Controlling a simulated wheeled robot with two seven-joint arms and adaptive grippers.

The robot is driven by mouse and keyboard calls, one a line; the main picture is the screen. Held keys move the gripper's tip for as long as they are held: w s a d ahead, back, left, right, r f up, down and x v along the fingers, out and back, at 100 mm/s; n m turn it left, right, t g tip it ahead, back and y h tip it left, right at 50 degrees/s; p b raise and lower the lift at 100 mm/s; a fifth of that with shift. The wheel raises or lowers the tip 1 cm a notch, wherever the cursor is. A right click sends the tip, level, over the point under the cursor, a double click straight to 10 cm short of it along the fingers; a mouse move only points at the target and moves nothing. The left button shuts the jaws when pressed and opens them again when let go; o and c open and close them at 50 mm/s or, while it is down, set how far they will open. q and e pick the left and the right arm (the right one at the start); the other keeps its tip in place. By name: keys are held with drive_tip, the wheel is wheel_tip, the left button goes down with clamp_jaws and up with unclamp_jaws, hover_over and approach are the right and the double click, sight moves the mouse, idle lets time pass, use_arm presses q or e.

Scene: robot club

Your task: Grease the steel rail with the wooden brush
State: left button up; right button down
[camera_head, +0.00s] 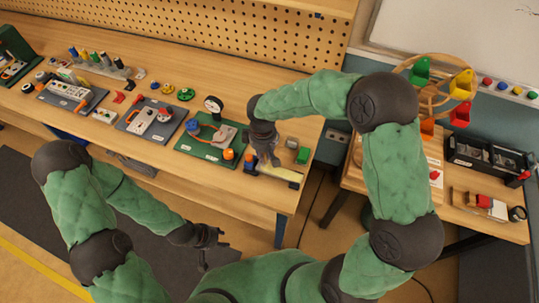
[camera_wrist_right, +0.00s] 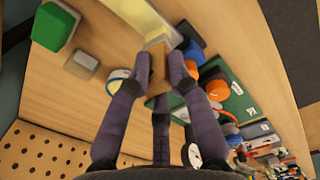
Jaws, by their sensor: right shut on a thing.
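My right gripper (camera_head: 268,160) is at the right end of the long workbench. In the right wrist view its fingers (camera_wrist_right: 157,72) are shut on the wooden brush (camera_wrist_right: 158,67), whose tan body shows between the fingertips. The brush's far end points at a pale, yellowish strip (camera_head: 282,174), apparently the rail on its mount. The strip also shows at the top of the wrist view (camera_wrist_right: 142,17). I cannot tell whether brush and rail touch. My left gripper (camera_head: 208,242) hangs off the bench front, empty, with its fingers apart.
A green board (camera_head: 205,148) with a gauge and orange parts lies left of the right gripper. A green block (camera_head: 303,155) and a grey block (camera_head: 291,142) stand to its right. A pegboard (camera_head: 250,40) rises behind. A side table (camera_head: 470,222) stands at right.

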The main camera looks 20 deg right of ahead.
drive_tip(key=shift+w+a, duration=0.3)
drive_tip(key=shift+a, duration=0.2)
wheel_tip(320, 180, up, 6)
drive_tip(key=p, duration=0.4)
drive_tip(key=shift+r, duration=0.1)
idle(0.4)
wheel_tip(320, 180, up, 3)
drive_tip(key=shift+f+p, duration=0.1)
drive_tip(key=shift+p, duration=1.1)
